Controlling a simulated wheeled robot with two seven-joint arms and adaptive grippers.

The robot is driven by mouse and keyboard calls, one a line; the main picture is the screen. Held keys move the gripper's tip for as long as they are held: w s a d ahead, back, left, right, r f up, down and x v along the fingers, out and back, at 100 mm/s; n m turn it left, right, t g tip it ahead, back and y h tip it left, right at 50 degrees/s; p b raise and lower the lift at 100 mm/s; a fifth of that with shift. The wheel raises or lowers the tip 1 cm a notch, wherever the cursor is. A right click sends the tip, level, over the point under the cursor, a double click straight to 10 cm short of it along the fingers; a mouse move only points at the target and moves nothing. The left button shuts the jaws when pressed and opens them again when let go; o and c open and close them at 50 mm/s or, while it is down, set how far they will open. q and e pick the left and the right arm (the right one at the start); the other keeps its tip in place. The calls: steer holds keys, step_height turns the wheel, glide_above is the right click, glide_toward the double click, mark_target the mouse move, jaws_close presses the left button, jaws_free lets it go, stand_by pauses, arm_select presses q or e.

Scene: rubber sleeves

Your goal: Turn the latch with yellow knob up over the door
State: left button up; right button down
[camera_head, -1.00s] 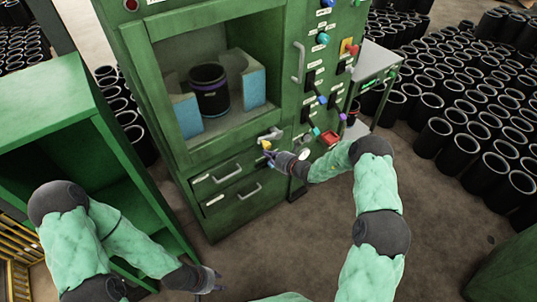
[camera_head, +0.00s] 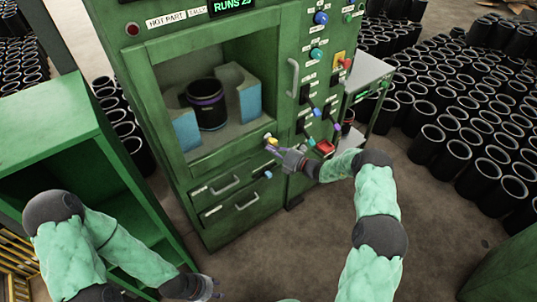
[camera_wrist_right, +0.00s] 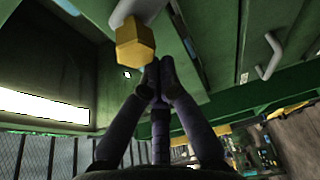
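The yellow knob (camera_head: 271,140) sits at the lower right corner of the green machine's window opening. In the right wrist view the yellow knob (camera_wrist_right: 134,44) hangs on a pale grey latch arm (camera_wrist_right: 140,10). My right gripper (camera_head: 272,149) is just below the knob. In the right wrist view its fingertips (camera_wrist_right: 159,68) meet, with the knob just above and left of them; I cannot tell whether they touch it. Most of the latch is hidden in the head view. My left gripper (camera_head: 217,288) is open and empty, low in the picture, away from the machine.
A black sleeve (camera_head: 206,103) stands between blue blocks (camera_head: 247,103) inside the opening. Two drawers with handles (camera_head: 226,187) lie below. Levers and buttons (camera_head: 325,147) line the panel to the right. A green shelf (camera_head: 45,135) stands at left. Many black sleeves cover the floor at right.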

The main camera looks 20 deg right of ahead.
mark_target(275, 142)
steer(key=d+m, duration=0.1)
steer(key=d+r+m, duration=0.1)
steer(key=shift+w+r+m+t+y, duration=0.1)
steer(key=shift+w+m+t+y, duration=0.2)
steer(key=shift+w+m, duration=0.1)
arm_select(q)
steer(key=shift+f, duration=0.25)
arm_select(e)
steer(key=shift+w+d+r, duration=0.15)
steer(key=shift+d+r, duration=0.05)
steer(key=shift+d, duration=0.25)
arm_select(q)
steer(key=shift+r, duration=0.1)
arm_select(e)
steer(key=shift+r, duration=0.1)
